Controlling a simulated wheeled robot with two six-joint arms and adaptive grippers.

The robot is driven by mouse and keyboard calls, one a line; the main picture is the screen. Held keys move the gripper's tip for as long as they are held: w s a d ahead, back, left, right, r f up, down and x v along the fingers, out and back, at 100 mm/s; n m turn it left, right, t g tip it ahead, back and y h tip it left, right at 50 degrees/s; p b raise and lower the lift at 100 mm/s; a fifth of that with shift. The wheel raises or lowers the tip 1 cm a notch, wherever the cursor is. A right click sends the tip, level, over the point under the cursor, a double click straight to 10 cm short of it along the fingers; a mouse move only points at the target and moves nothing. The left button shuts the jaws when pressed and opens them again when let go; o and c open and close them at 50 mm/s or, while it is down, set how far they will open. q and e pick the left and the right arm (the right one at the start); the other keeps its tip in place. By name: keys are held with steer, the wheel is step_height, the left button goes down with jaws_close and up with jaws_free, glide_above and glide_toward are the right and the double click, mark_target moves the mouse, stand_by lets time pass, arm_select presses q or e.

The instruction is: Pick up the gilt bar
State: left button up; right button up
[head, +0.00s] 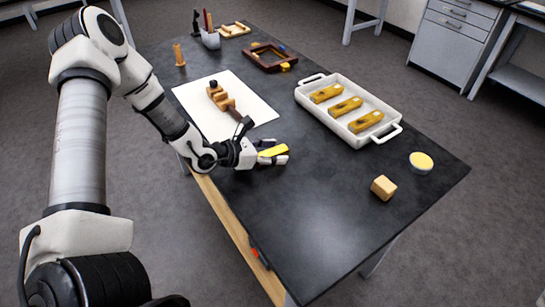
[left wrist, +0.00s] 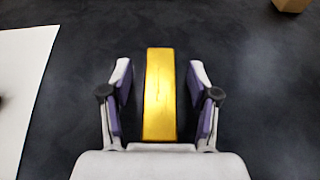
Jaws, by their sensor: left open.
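The gilt bar (head: 273,151) lies on the dark table top beside the front edge of the white sheet. It is a smooth, bright gold block in the left wrist view (left wrist: 160,95). My left gripper (head: 277,153) is low over the table, its fingers on either side of the bar. In the left wrist view my left gripper (left wrist: 160,88) is open, with a dark gap between each finger and the bar. The near end of the bar reaches the palm in that picture. My right gripper is not in view.
A white tray (head: 388,141) holding several darker gold bars stands to the right. A wooden piece (head: 221,98) lies on the white sheet (head: 188,97). The table's front is clear.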

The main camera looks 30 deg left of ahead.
arm_select(q)
steer(key=shift+w+d+f, duration=0.1)
steer(key=shift+w+d, duration=0.05)
steer(key=c, duration=1.1)
steer(key=shift+c, duration=0.2)
